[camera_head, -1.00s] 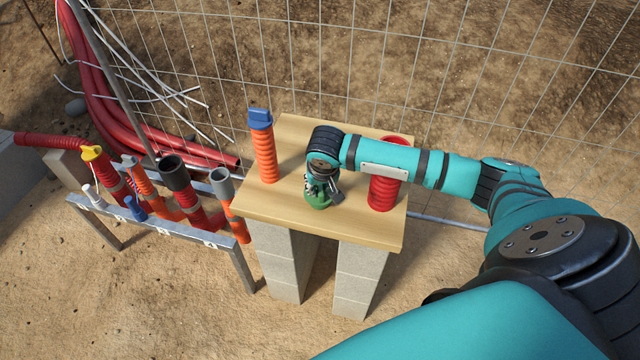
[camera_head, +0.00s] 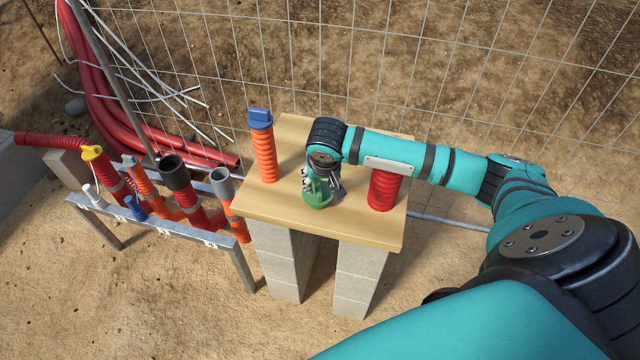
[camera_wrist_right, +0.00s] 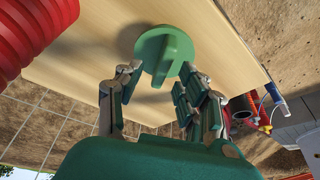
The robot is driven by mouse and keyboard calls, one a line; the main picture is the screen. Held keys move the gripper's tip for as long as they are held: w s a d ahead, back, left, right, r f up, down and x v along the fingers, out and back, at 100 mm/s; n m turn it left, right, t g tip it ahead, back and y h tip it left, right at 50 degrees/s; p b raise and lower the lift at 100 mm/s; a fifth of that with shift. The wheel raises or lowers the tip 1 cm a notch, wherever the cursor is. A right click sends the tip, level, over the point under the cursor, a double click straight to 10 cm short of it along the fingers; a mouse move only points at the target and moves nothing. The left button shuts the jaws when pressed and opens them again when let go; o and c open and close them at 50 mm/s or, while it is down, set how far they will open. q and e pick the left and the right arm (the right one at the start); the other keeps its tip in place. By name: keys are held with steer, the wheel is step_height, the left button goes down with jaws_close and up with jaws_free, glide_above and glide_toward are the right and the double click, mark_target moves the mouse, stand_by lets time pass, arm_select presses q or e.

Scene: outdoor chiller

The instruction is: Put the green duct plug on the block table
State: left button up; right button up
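The green duct plug (camera_head: 317,201) rests on the wooden top of the block table (camera_head: 350,228), near its middle. In the right wrist view the plug (camera_wrist_right: 164,55) is a round disc with a raised grip bar, lying flat on the wood. My right gripper (camera_head: 325,184) is just above and behind the plug. In the right wrist view its fingers (camera_wrist_right: 160,80) are spread, with a gap between them, and the grip bar seems clear of them. My left gripper is not in view.
An orange corrugated duct with a blue cap (camera_head: 265,150) stands at the table's left. A red corrugated duct (camera_head: 384,190) stands at its right, partly behind my forearm. A metal rack (camera_head: 170,228) with several ducts is left of the table. A wire fence runs behind.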

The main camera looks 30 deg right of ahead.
steer(key=v, duration=0.9)
